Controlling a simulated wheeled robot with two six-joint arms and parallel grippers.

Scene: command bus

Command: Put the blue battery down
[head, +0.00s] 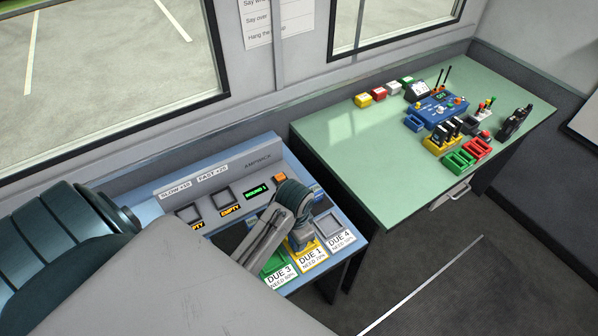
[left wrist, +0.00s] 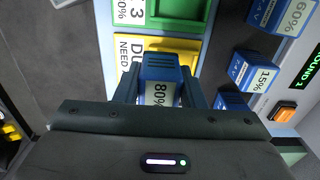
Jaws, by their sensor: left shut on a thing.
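My left gripper (head: 302,243) reaches down over the front row of the charging desk. In the left wrist view its fingers (left wrist: 160,90) are shut on a blue battery (left wrist: 160,68) marked 80%. The battery is at the yellow tray (left wrist: 186,46), whose label (head: 311,258) reads DUE 1, NEED 70%. I cannot tell whether the battery touches the tray floor. The green tray (left wrist: 175,8) of DUE 3 is beside it. My right gripper is in neither view.
Other blue batteries, one marked 15% (left wrist: 266,78) and one marked 60% (left wrist: 292,18), stand close by. The DUE 4 tray (head: 332,226) is to the right. A green table (head: 340,150) with blocks and small devices stands farther right.

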